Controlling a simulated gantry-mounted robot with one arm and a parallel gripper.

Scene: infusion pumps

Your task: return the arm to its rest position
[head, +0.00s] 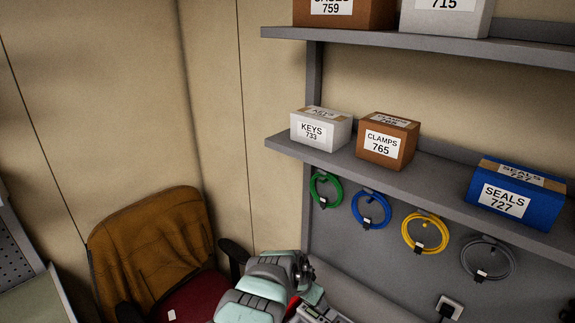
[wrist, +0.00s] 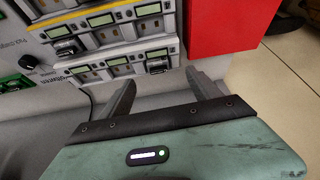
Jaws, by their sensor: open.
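My arm (head: 262,290) shows at the bottom centre of the head view, below the shelves and beside the chair; its fingertips cannot be made out there. In the wrist view my gripper (wrist: 158,88) has its two dark fingers spread apart with nothing between them. The fingers point toward a grey pump rack (wrist: 115,45) with several small displays. A red block-like surface (wrist: 222,25) lies just beyond the right finger. Whether either finger touches the rack cannot be told.
A chair (head: 190,298) with a brown jacket (head: 150,245) stands left of my arm. The lower shelf (head: 345,163) holds a white keys box (head: 320,129), a brown clamps box (head: 387,141) and a blue seals box (head: 515,195). Coiled cables (head: 371,209) hang below it.

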